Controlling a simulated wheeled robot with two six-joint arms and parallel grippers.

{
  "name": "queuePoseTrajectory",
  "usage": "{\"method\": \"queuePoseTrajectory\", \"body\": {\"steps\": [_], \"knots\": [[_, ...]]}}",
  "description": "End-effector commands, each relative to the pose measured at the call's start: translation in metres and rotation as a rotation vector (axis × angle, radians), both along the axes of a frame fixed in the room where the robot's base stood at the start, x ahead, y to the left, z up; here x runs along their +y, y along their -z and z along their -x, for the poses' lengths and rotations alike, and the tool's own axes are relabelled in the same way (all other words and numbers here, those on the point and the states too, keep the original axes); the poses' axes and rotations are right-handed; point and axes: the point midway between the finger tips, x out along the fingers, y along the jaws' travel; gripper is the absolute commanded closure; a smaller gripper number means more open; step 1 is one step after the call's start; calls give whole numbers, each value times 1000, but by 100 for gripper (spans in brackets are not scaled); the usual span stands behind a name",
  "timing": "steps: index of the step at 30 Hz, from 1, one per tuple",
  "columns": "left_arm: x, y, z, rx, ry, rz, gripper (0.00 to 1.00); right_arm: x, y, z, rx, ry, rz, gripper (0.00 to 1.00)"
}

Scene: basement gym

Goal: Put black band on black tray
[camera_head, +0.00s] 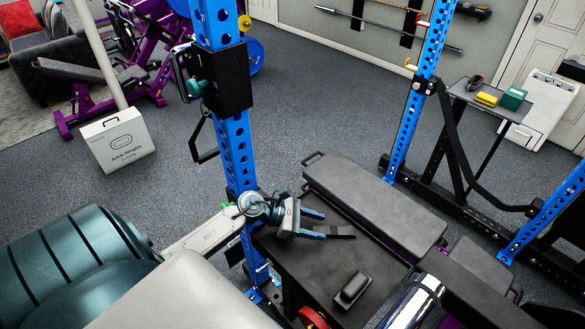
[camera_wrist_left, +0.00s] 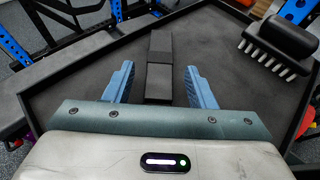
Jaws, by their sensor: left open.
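My left gripper (camera_head: 322,225) is open, its two blue fingers spread above a dark rimmed tray-like surface (camera_head: 310,268). A flat black strip, seemingly the black band (camera_head: 342,229), lies just past the fingertips in the head view. In the left wrist view the band (camera_wrist_left: 160,46) runs straight ahead, with its near part between the open fingers (camera_wrist_left: 158,68) and a gap on either side. Nothing is gripped. The tray's raised rim (camera_wrist_left: 25,98) shows in the left wrist view. How high the fingers are above the band is hard to tell. My right gripper is out of view.
A black brush (camera_head: 352,288) lies on the same surface, at upper right in the wrist view (camera_wrist_left: 280,40). A blue rack post (camera_head: 237,150) stands close by my left arm. A padded bench (camera_head: 375,203) lies behind. A side table at right holds a yellow block (camera_head: 486,99) and green box (camera_head: 512,98).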

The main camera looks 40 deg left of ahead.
Motion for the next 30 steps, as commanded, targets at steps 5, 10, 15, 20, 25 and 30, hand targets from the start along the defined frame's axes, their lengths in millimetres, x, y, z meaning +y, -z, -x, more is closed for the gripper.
{"method": "queuePoseTrajectory", "body": {"steps": [5,10,15,20,25,30], "knots": [[21,-6,16,1,2,-4,50,0,16,0,0,0,0,64],[37,-15,29,3,3,-4,50,0,25,0,0,0,0,64],[50,-24,39,3,3,-3,50,0,31,0,0,0,0,64],[58,-30,45,2,3,-1,50,1,34,0,0,1,-1,64],[62,-32,47,1,1,1,50,4,36,0,0,2,-4,64],[62,-33,47,1,0,2,50,4,36,0,0,2,-4,64]]}}
